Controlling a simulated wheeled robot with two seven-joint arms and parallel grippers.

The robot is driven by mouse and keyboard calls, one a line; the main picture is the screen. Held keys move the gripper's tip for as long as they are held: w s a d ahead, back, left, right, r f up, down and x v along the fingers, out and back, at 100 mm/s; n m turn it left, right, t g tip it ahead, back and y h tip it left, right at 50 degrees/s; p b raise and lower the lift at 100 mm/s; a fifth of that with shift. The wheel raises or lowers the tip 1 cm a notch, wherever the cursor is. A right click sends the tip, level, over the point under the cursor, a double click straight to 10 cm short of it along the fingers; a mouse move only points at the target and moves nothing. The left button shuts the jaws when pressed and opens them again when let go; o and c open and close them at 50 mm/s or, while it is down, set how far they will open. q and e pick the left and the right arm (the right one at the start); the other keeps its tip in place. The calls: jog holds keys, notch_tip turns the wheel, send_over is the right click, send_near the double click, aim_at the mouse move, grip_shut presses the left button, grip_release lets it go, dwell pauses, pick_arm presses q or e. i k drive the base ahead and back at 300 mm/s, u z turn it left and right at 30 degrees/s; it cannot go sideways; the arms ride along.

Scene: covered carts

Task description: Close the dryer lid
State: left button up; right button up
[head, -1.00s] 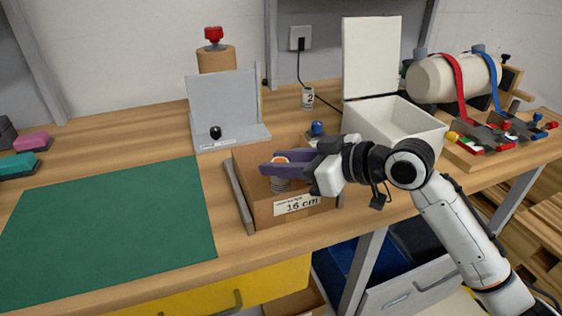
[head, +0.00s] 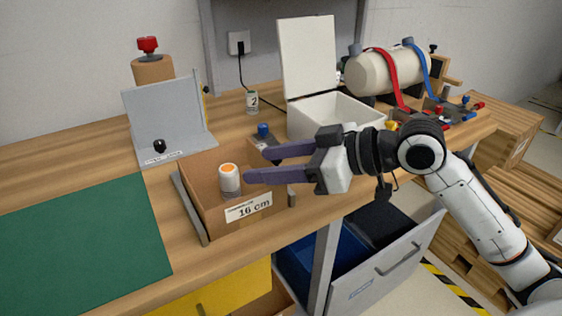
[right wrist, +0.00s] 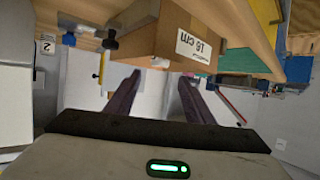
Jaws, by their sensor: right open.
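The dryer appears to be the white box (head: 345,119) at the back right of the bench. Its white lid (head: 307,57) stands upright, open, at the back left of the box. My right gripper (head: 257,165) is open and empty, with its purple fingers pointing left. In the head view it is in front of and left of the white box, over the right side of a cardboard box, and apart from the lid. Its fingers also show in the right wrist view (right wrist: 160,80). My left gripper is not in view.
The cardboard box (head: 248,210), marked 16 cm, holds an orange-topped white container (head: 229,181). A grey angled stand (head: 165,116) and a small blue-knobbed item (head: 263,132) are nearby. A strapped cream cylinder (head: 385,73) stands right of the lid. The green mat (head: 85,245) is clear.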

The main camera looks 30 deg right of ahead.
aim_at(307, 44)
jog(key=z, duration=1.25)
